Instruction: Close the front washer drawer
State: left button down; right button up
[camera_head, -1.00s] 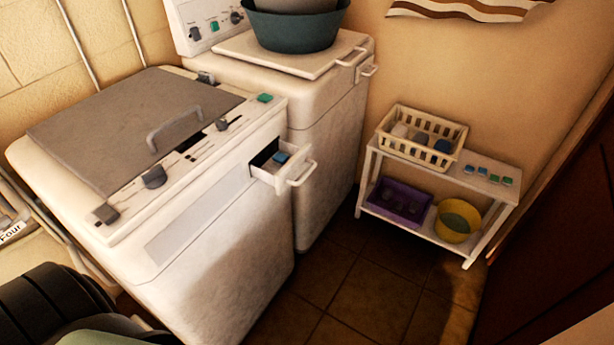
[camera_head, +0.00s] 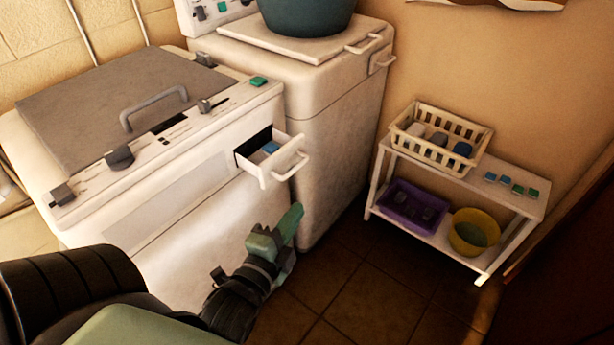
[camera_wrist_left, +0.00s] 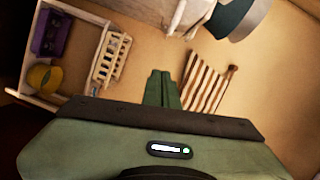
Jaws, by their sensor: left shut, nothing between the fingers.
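The front washer drawer (camera_head: 262,171) sticks out of the front panel of the near washer (camera_head: 200,190), at its upper right. It has a white looped handle (camera_head: 290,160) and a blue item (camera_head: 270,147) inside. My left gripper (camera_head: 295,215) is below the drawer and a little in front of the washer, apart from the handle. Its green fingers are shut and empty; they also show together in the left wrist view (camera_wrist_left: 162,90). The drawer is not visible in the left wrist view. My right gripper is not in view.
A second white machine (camera_head: 335,120) with a dark teal basin (camera_head: 305,15) on top stands behind. A white shelf (camera_head: 520,200) at right holds a cream basket (camera_head: 440,140), a purple bin (camera_head: 412,208) and a yellow bucket (camera_head: 470,235). The tiled floor (camera_head: 350,270) between is clear.

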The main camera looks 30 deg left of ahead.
aim_at(268, 159)
pick_arm(q)
jog(key=w+a+p, duration=0.2)
jog(key=w+a, duration=0.3)
jog(key=w, duration=0.5)
jog(key=shift+a+f, duration=0.25)
jog(key=shift+a, duration=0.15)
jog(key=shift+a, duration=0.1)
jog(key=a, duration=0.6)
jog(key=a+p, duration=0.1)
jog(key=a, duration=0.2)
jog(key=shift+w, duration=0.3)
jog(key=shift+a+r, duration=0.1)
jog(key=shift+r, duration=0.05)
jog(key=shift+a, duration=0.1)
